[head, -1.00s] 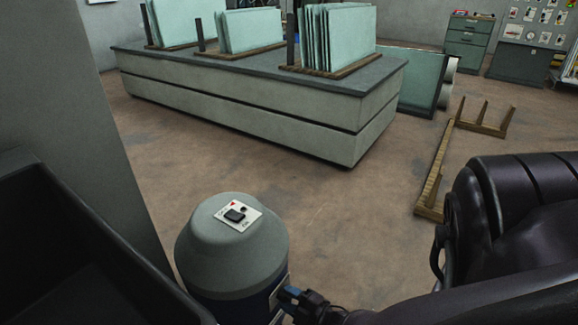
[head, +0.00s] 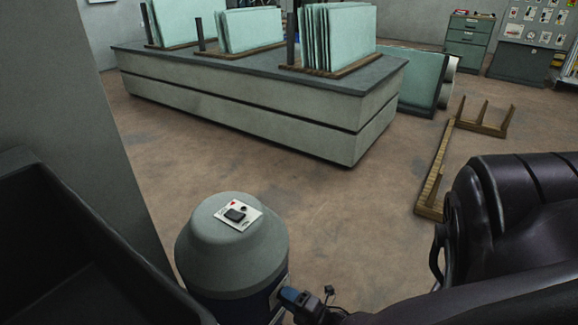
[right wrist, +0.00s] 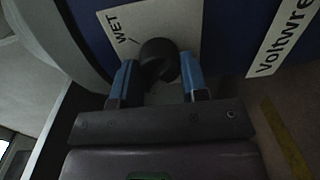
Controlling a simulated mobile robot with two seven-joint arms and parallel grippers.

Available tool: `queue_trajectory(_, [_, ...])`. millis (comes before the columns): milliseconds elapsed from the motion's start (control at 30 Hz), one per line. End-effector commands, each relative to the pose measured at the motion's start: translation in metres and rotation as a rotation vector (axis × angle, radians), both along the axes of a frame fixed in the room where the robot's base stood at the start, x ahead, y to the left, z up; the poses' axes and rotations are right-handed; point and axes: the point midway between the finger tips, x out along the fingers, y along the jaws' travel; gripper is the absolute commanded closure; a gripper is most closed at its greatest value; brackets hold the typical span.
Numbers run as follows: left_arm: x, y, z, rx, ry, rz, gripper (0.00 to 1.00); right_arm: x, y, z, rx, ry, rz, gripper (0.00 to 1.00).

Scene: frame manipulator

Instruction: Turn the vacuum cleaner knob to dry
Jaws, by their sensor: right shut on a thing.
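The vacuum cleaner (head: 215,250) stands upright at the lower middle of the head view, with a grey domed top and a dark blue body. My right gripper (head: 287,296) is at its right side. In the right wrist view, the round black knob (right wrist: 159,58) sits on a pale plate (right wrist: 180,22) with "WET" printed at the upper left; no "DRY" label shows. The blue-tipped fingers of my right gripper (right wrist: 158,80) are shut on the knob, one on each side. The knob is hidden in the head view. My left gripper is not in view.
A switch panel (head: 250,213) is on the cleaner's top. A dark open bin (head: 60,250) and a grey wall (head: 60,100) are close on the left. A long grey counter (head: 250,100) and a wooden frame (head: 437,165) stand beyond open brown floor (head: 330,210).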

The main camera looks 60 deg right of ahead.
Motion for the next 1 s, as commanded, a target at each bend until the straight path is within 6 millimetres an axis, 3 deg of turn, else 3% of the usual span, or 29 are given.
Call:
queue_trajectory(333, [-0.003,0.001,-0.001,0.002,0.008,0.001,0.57,-0.001,-0.001,0.0,-0.005,0.003,-0.001,0.83])
queue_trajectory(367, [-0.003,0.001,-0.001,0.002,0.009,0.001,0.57,-0.001,-0.001,0.0,-0.005,0.003,-0.001,0.58])
queue_trajectory(533, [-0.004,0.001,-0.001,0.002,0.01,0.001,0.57,-0.001,-0.001,0.0,-0.004,0.001,-0.001,0.34])
queue_trajectory(833, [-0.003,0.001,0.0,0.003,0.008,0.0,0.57,-0.002,0.0,0.0,-0.003,0.001,0.0,0.34])
queue_trajectory(1000, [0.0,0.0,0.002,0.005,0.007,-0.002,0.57,-0.018,0.002,0.002,-0.003,0.0,-0.001,0.34])
